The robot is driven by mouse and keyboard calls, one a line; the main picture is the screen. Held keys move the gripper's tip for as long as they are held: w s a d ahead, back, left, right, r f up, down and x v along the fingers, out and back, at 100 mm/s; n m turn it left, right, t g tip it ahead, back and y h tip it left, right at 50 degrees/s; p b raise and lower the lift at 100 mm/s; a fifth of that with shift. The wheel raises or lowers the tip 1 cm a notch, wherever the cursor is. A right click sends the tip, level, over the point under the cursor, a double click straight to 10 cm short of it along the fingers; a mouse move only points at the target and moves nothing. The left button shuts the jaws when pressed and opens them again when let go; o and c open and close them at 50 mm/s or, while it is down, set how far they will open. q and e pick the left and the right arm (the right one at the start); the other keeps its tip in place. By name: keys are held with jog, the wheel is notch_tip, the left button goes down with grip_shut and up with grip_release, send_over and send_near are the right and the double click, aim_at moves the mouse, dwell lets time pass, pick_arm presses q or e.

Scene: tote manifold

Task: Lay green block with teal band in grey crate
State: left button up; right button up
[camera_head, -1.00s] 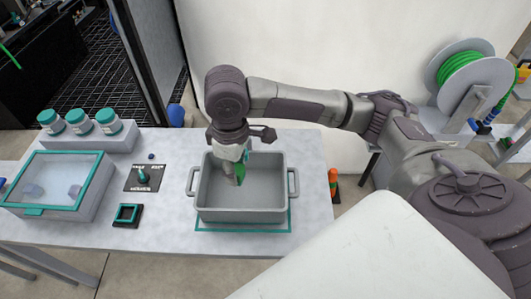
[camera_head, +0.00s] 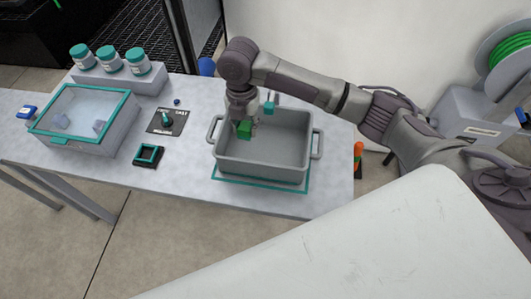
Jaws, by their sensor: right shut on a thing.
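The grey crate (camera_head: 286,172) stands on the table inside a teal outline, with a handle at each side. My right gripper (camera_head: 245,127) points down over the left part of the crate. It is shut on the green block (camera_head: 244,130), which shows just below the fingers at the crate's left side. The teal band is hard to make out on the block. I cannot tell how far the block is above the crate floor. The visible crate floor is bare. My left gripper is not in view.
Left of the crate are a black dial plate (camera_head: 166,121), a small black square holder (camera_head: 148,155) and a glass-lidded box (camera_head: 84,112). Several teal-lidded jars (camera_head: 110,59) stand on a block at the back. A hose reel (camera_head: 512,66) is at the far right.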

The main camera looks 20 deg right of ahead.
jog(key=shift+w+f+n, duration=0.1)
jog(key=shift+f+n, duration=0.2)
jog(key=shift+f, duration=0.2)
send_over(247, 156)
notch_tip(247, 156, down, 6)
jog(key=shift+p, duration=0.35)
jog(key=shift+d+f, duration=0.1)
jog(key=shift+f, duration=1.95)
jog(key=o, duration=1.1)
jog(key=shift+f, duration=0.15)
jog(key=shift+o, duration=0.2)
jog(key=shift+r, duration=0.3)
notch_tip(247, 156, up, 12)
jog(key=shift+f, duration=0.1)
